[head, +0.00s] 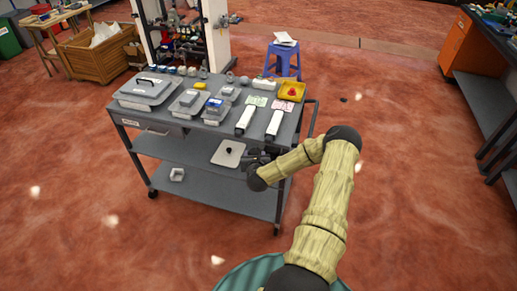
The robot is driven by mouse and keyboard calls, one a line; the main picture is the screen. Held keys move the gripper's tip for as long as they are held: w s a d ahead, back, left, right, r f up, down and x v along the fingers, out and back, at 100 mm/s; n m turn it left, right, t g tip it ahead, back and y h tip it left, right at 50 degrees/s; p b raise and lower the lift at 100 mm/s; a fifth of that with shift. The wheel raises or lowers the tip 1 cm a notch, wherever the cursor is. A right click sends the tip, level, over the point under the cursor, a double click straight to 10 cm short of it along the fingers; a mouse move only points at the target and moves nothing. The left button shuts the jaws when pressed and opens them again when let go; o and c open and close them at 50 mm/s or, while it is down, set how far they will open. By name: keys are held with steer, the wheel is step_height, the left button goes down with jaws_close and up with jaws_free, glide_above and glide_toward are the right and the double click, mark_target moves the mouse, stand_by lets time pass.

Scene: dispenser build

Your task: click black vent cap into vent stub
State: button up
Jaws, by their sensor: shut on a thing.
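My gripper (249,157) is dark and small in the head view, at the cart's right half, over its middle shelf. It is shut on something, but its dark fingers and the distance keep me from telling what. Just left of it in the picture is a pale panel (223,160) with rounded corners. A small black knob-like piece (228,150) stands out on the panel; it may be the vent cap, but I cannot be sure. I cannot make out the vent stub. Whether the gripper touches the panel is not clear.
The cart's top (171,120) holds a large lidded grey box (146,91), smaller grey boxes, two long white pieces and a yellow tray (292,91). A small white bracket-like piece (177,174) is lower down. A blue stool (283,61) stands behind; floor right of the cart is mostly clear.

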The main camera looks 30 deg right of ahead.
steer(key=s+a+f+n+y+b, duration=0.2)
steer(key=s+a+f, duration=0.2)
steer(key=a, duration=0.4)
steer(key=s+a+f+n+t+y+b, duration=0.1)
steer(key=s+a+f, duration=0.3)
steer(key=a, duration=0.4)
steer(key=s+a+f+n+y+b, duration=0.2)
steer(key=s+a+f, duration=0.3)
steer(key=a, duration=0.4)
steer(key=shift+f+n+t+y+b, duration=0.3)
steer(key=shift+f+y, duration=0.15)
steer(key=shift+y, duration=0.25)
steer(key=shift+a, duration=0.1)
